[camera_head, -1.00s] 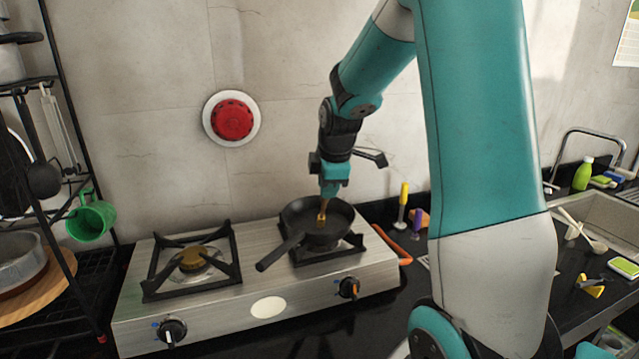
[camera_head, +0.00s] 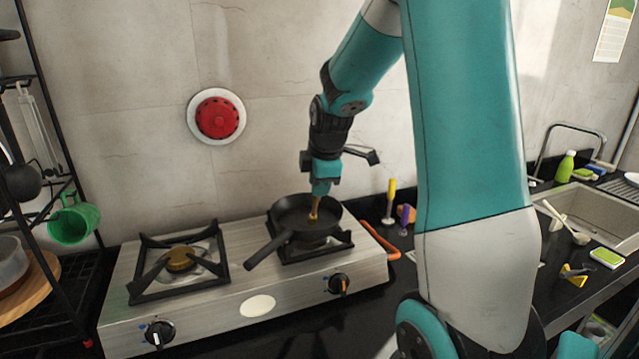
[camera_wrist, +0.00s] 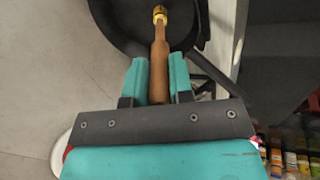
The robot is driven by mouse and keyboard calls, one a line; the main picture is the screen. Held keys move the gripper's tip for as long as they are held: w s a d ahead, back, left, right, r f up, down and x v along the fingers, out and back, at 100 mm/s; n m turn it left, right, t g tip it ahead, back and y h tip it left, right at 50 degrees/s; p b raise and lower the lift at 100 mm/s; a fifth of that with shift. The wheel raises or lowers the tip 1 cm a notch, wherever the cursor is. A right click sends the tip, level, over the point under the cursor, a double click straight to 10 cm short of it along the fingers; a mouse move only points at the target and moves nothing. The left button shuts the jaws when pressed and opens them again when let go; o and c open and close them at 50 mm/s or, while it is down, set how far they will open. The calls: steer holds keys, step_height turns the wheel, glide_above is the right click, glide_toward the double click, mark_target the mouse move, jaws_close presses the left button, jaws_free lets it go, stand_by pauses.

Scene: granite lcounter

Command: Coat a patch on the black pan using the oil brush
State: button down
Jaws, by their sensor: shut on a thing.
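The black pan (camera_head: 292,217) sits on the right burner of the steel stove, its handle pointing to the front left. It also fills the top of the wrist view (camera_wrist: 115,20). My gripper (camera_head: 318,190) is above the pan, pointing down. It is shut on the wooden handle of the oil brush (camera_wrist: 159,62), which runs between the two teal fingers. The brush's yellow end (camera_head: 314,214) is at the pan's inner surface; I cannot tell whether it touches. No coated patch can be made out on the pan.
The stove (camera_head: 225,290) has an empty left burner (camera_head: 181,260). A yellow-handled tool (camera_head: 391,190) and a purple-handled one (camera_head: 404,220) stand right of the stove, near an orange handle (camera_head: 382,240). A rack with a green cup (camera_head: 75,222) is at left, a sink (camera_head: 590,215) at right.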

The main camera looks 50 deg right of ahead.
steer(key=shift+f+b, duration=0.3)
steer(key=shift+f, duration=0.1)
stand_by(0.6)
steer(key=w, duration=0.1)
steer(key=w+a, duration=0.1)
steer(key=w, duration=0.1)
steer(key=w+p, duration=0.1)
steer(key=shift+w+a, duration=0.15)
steer(key=shift+a, duration=0.15)
steer(key=shift+s+d, duration=0.25)
steer(key=shift+s, duration=0.5)
steer(key=shift+s+d, duration=0.25)
steer(key=shift+s, duration=0.45)
steer(key=shift+s+d, duration=0.25)
steer(key=shift+s, duration=0.5)
steer(key=shift+w+a, duration=0.25)
steer(key=shift+w, duration=0.5)
steer(key=shift+w+a, duration=0.25)
steer(key=shift+w, duration=0.45)
steer(key=shift+w+a, duration=0.25)
steer(key=shift+w, duration=0.5)
